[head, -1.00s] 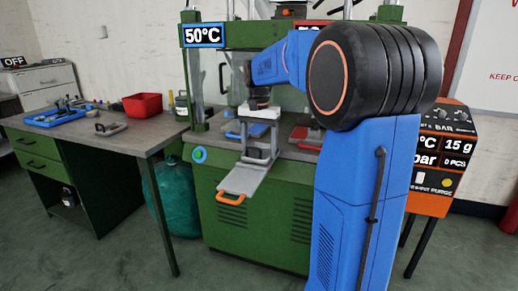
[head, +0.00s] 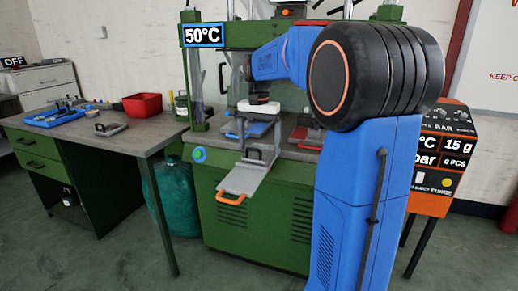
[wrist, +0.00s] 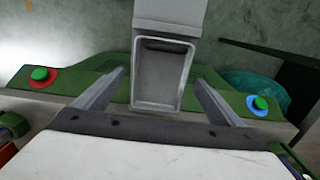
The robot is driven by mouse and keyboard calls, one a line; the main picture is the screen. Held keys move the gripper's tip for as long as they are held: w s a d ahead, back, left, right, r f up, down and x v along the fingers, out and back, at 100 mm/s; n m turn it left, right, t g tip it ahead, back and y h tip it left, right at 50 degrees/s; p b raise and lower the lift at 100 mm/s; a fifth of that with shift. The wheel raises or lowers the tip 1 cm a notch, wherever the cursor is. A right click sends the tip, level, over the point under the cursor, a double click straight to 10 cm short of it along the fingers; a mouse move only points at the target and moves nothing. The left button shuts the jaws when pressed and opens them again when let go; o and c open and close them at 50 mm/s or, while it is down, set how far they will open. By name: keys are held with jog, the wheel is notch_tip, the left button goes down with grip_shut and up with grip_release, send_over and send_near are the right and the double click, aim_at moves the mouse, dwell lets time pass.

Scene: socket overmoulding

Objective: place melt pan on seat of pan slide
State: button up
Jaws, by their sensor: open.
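The melt pan (wrist: 158,82) is a grey rectangular tray with a raised rim and a dark piece at one end. In the wrist view it lies between my fingers, with a gap on each side. It appears to rest on the inner part of the pan slide (wrist: 170,15), whose grey plate (head: 240,180) with an orange handle juts out from the press in the head view. Exact seating on the seat cannot be told. My gripper (wrist: 157,88) is open, above the slide; its white body (head: 258,107) shows in the head view.
The green press (head: 250,215) stands behind and below the slide, with green buttons (wrist: 39,74) (wrist: 261,103) at its front. A workbench (head: 150,135) to the left holds a red bin (head: 143,104), a blue tray (head: 55,117) and a handled tool (head: 108,128).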

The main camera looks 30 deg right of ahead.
notch_tip(320, 180, up, 10)
dwell(0.4)
jog(key=s+a+f+n, duration=0.1)
jog(key=s+a+f, duration=0.1)
jog(key=s+a, duration=0.1)
jog(key=s+a+f+n+t, duration=0.1)
jog(key=s+a+f+n, duration=0.1)
jog(key=s, duration=0.4)
jog(key=s+a+f+n+t, duration=0.1)
jog(key=s+a, duration=0.4)
jog(key=shift+s+f+n, duration=0.25)
jog(key=shift+f+n, duration=0.15)
jog(key=s+a+f+n+t, duration=0.1)
jog(key=s+a+f+n, duration=0.1)
jog(key=s+f, duration=0.5)
jog(key=s+a+f+n+t, duration=0.1)
jog(key=s+a+f+n, duration=0.2)
jog(key=s+f, duration=0.5)
jog(key=shift+s+a+f+n+t, duration=0.15)
jog(key=shift+s+a+n+t, duration=0.15)
jog(key=shift+s+a+t, duration=0.1)
